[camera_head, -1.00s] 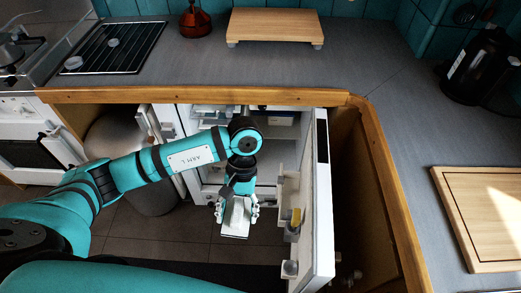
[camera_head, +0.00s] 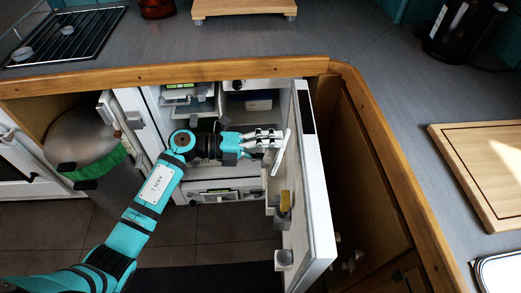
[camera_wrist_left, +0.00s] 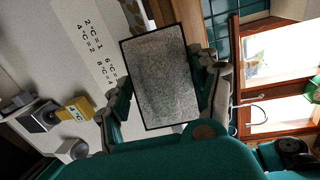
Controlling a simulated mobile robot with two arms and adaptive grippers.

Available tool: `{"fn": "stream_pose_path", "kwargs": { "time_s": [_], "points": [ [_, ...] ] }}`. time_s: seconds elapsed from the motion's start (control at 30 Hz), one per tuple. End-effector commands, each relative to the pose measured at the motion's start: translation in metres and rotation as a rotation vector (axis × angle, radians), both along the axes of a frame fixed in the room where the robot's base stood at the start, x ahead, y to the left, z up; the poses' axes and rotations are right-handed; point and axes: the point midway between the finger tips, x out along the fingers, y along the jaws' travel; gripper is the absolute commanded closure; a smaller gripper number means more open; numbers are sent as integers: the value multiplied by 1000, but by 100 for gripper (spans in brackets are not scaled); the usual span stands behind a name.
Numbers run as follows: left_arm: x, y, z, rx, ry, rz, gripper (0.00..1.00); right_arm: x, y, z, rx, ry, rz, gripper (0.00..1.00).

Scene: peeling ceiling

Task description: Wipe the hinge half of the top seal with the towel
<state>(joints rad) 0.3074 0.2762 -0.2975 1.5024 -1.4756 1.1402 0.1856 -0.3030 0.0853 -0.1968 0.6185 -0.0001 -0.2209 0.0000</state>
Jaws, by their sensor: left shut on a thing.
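My left gripper (camera_head: 270,141) is shut on the towel (camera_head: 279,153), a flat pale piece seen nearly edge-on in the head view. In the left wrist view the towel (camera_wrist_left: 163,78) is a grey, speckled rectangle with a dark border, between the fingers of the gripper (camera_wrist_left: 160,82). The towel is close to the inner side of the open white fridge door (camera_head: 317,205); I cannot tell whether it touches. The door's inner panel (camera_wrist_left: 45,50) also shows in the wrist view. The top seal cannot be made out clearly. My right gripper is not in view.
The fridge interior (camera_head: 240,110) is open behind my arm. Door shelves hold a yellow item (camera_head: 284,202). The wooden counter edge (camera_head: 180,71) runs above the fridge. A metal bin (camera_head: 110,190) with a green liner stands to the left. Floor in front is clear.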

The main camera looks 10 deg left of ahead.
Motion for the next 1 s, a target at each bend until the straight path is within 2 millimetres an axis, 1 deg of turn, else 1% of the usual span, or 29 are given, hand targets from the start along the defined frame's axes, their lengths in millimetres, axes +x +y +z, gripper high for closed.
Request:
{"fn": "stream_pose_path", "kwargs": {
  "time_s": [0.03,0.07,0.1,0.2,0.3,0.37,0.7,0.83,1.0],
  "points": [
    [8,5,-15,-57,16,96,94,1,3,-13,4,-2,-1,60],
    [15,10,-20,-88,19,152,94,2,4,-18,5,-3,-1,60],
    [23,16,-22,-120,18,207,94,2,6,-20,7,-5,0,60],
    [34,25,-27,-163,11,283,94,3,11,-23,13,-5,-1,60],
    [38,26,-29,-178,6,309,94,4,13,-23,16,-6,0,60],
    [39,22,-28,-179,6,311,94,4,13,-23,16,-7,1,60],
    [42,-15,-28,-178,5,308,94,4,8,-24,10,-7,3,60],
    [43,-24,-28,-175,4,307,94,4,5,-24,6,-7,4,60],
    [44,-29,-28,-174,3,306,94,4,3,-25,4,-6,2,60]
  ]
}}
